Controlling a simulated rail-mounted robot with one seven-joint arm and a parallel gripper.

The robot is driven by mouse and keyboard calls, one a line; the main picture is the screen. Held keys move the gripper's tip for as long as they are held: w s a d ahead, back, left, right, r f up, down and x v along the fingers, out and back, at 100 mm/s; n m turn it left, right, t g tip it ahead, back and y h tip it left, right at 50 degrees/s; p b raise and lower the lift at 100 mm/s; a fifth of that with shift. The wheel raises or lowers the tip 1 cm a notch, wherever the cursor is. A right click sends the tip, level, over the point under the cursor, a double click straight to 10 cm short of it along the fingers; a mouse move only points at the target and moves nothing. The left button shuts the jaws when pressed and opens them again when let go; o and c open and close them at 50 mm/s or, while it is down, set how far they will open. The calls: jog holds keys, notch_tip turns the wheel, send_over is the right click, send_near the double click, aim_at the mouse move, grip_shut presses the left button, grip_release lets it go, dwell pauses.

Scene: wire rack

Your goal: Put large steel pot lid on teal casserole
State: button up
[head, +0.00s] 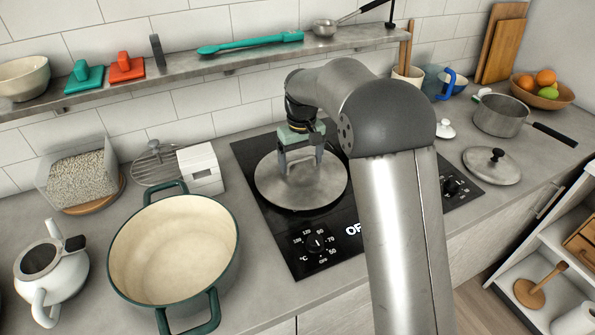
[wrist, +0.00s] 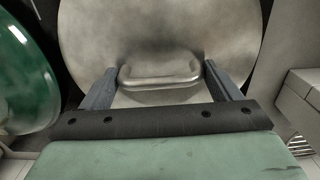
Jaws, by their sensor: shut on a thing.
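The large steel pot lid (head: 290,194) is a round grey disc over the black cooktop; I cannot tell whether it touches the surface. My gripper (head: 300,160) is above its middle. In the wrist view, the fingers of my gripper (wrist: 161,84) are at both ends of the lid's loop handle (wrist: 160,72), shut on it. The lid (wrist: 160,28) fills the upper middle there. The teal casserole (head: 122,279) stands to the left of the lid on the counter, open and empty with a cream inside. Its glossy green side shows at the left of the wrist view (wrist: 28,85).
A white box (head: 201,168) and a round wire rack (head: 152,172) stand behind the casserole. A teapot (head: 50,275) is at its left. A shelf (head: 240,63) runs along the wall above. A saucepan (head: 500,117) and small lid (head: 491,166) are at the right.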

jog(key=shift+r+p, duration=0.45)
jog(key=shift+r, duration=0.3)
jog(key=shift+r, duration=0.2)
jog(key=shift+r+p, duration=2)
jog(key=shift+r, duration=0.4)
